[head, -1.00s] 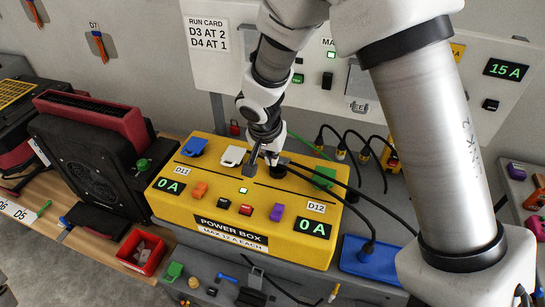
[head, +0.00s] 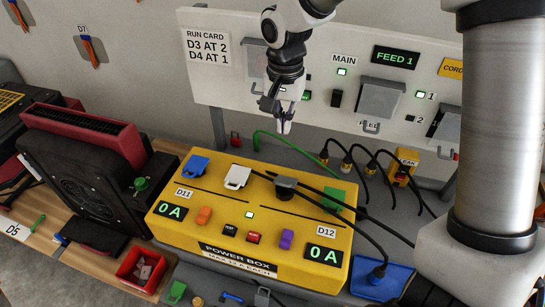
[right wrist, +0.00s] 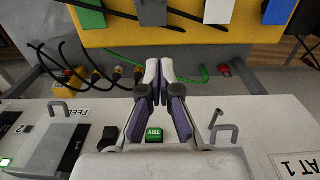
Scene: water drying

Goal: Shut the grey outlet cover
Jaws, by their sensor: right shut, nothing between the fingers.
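The yellow power box (head: 175,222) stands on the bench in the head view, with blue, white, grey and green outlet covers along its back. The grey outlet cover (head: 285,183) is between the white cover (head: 237,177) and the green cover (head: 333,199). Black cables run close by it, and I cannot tell its exact tilt. In the right wrist view the grey cover (right wrist: 152,12) is at the top edge, partly cut off. My right gripper (head: 284,130) is shut and empty, pointing down above and behind the box, apart from the grey cover. My left gripper is not in view.
A wall panel (head: 225,85) with switches and grey flaps stands behind the bench. Black cables and a green cable (head: 290,140) lie between box and panel. A heater-like unit (head: 85,165) stands left, and a red bin (head: 130,268) in front.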

